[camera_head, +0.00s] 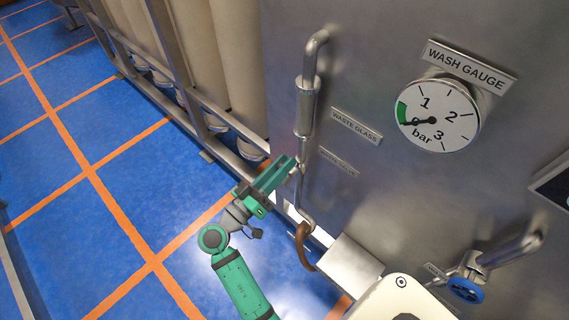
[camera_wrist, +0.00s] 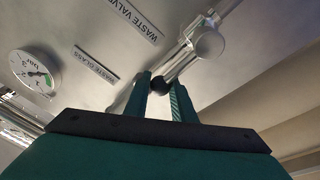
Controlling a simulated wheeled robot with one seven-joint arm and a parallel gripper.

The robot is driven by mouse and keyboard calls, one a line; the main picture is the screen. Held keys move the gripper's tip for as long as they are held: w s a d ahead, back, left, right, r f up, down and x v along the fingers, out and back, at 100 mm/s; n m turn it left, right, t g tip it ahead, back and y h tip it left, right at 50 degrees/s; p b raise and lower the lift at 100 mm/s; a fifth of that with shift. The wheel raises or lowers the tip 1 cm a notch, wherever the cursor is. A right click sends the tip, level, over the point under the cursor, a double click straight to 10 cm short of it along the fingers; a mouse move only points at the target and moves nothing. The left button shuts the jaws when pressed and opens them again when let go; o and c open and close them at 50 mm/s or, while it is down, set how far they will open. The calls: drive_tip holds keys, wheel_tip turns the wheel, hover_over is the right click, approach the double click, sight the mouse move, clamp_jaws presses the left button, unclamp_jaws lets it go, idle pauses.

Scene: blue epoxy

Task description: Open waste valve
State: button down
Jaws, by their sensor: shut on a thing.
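The waste valve (camera_wrist: 203,45) is a small metal body on a thin pipe beside the "WASTE VALVE" label (camera_wrist: 131,19) in the wrist view. Its short lever ends in a dark round knob (camera_wrist: 159,84). My green gripper (camera_head: 290,170) reaches the pipe from the left in the head view, just below the sight glass. In the wrist view its two fingers are shut on the lever at the knob, one on each side. In the head view the gripper hides most of the valve and lever.
The waste glass (camera_head: 308,106) stands above on the pipe. The wash gauge (camera_head: 438,114) is on the steel panel at the right, its needle low. A brown hose (camera_head: 304,246) hangs below the pipe. A blue handwheel (camera_head: 466,290) is at lower right. Blue floor (camera_head: 60,180) lies open left.

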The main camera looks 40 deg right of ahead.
drive_tip(key=shift+f, duration=0.2)
drive_tip(key=c, duration=1.5)
unclamp_jaws()
drive_tip(key=shift+r, duration=0.1)
drive_tip(key=shift+a, duration=0.1)
drive_tip(key=v, duration=1)
drive_tip(key=shift+a, duration=0.35)
